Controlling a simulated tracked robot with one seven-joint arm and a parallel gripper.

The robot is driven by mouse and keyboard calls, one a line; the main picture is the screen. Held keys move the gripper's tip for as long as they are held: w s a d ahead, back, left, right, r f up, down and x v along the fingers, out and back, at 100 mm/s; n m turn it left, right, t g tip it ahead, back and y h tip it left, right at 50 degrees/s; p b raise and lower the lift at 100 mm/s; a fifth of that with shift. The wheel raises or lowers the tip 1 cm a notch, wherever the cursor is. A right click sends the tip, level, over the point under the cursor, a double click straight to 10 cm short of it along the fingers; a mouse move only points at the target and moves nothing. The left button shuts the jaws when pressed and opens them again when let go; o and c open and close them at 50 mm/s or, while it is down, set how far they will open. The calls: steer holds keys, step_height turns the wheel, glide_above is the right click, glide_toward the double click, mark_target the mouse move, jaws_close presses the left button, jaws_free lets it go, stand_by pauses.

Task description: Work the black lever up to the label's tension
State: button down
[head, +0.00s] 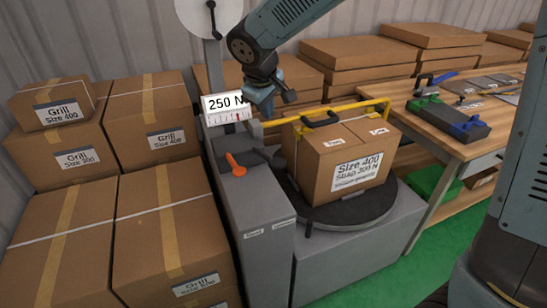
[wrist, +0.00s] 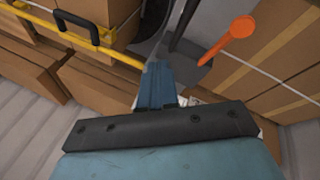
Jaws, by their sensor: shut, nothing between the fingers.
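The black lever (head: 270,156) sits on the grey strapping machine (head: 253,205), beside the orange lever (head: 236,165). In the wrist view a dark lever arm (wrist: 184,22) rises by the orange lever (wrist: 233,38). The display (head: 224,106) reads 250 N, with a red mark on its scale. The box (head: 343,165) on the black turntable (head: 345,211) has a label (head: 355,174) with Size 400 and a strap force in N, its digits too small to be sure of. My gripper (head: 268,112) is shut and empty, above and apart from the black lever; its fingers (wrist: 157,85) also show in the wrist view.
A yellow bar (head: 335,112) with a black handle (head: 320,120) runs over the box, right of my gripper. Stacked Grill boxes (head: 160,235) stand left of the machine. A wooden workbench (head: 450,145) with tools is at right. Green floor (head: 385,275) shows in front.

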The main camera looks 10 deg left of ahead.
steer(key=shift+s+d+f, duration=0.3)
steer(key=shift+s+f, duration=0.2)
steer(key=shift+f, duration=0.85)
steer(key=shift+s+d+f, duration=0.25)
steer(key=shift+s+f, duration=0.3)
steer(key=shift+f, duration=0.8)
steer(key=shift+s+d+f, duration=0.3)
steer(key=shift+s+f, duration=0.2)
steer(key=shift+f, duration=0.85)
steer(key=shift+s+d+f, duration=0.1)
steer(key=shift+f, duration=0.2)
